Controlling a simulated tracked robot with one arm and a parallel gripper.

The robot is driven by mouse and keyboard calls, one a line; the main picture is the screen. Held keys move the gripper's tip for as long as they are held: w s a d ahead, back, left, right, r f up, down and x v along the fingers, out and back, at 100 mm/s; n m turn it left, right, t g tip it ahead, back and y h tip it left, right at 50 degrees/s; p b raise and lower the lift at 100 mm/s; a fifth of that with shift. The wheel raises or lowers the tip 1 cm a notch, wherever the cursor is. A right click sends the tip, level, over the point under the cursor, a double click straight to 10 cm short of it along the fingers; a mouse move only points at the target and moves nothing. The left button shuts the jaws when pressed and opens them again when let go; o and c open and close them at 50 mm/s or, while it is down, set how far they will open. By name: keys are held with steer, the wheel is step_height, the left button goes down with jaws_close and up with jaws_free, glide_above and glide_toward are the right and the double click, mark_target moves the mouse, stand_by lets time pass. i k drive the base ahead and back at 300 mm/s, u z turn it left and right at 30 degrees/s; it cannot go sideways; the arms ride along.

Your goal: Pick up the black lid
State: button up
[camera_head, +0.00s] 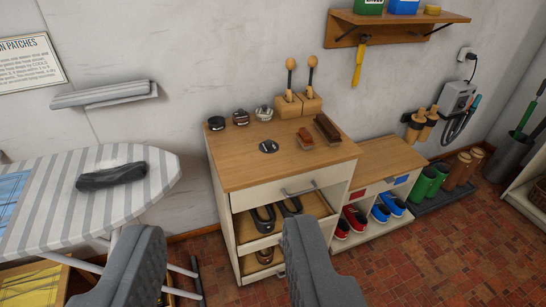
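A small flat dark disc that looks like the black lid (268,146) lies on the wooden top of the cabinet (240,172), near its middle. It has a pale mark on it. My gripper (222,228) is open and empty, with its two grey fingers wide apart at the bottom of the picture. It is in front of the cabinet and apart from the lid, which shows above and between the fingers. Behind the lid stand a black tin (216,124), a brown tin (240,118) and a silvery open-looking tin (264,113).
Two brushes (328,129) lie right of the lid, with wooden-handled tools in a block (298,104) behind. A striped ironing board (90,190) stands left. The cabinet drawers hold dark shoes (264,218). A lower shoe bench (382,165) adjoins right. Brick floor at right is open.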

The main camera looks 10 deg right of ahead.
mark_target(268, 146)
steer(key=z, duration=0.25)
steer(key=i, duration=2)
steer(key=u, duration=0.7)
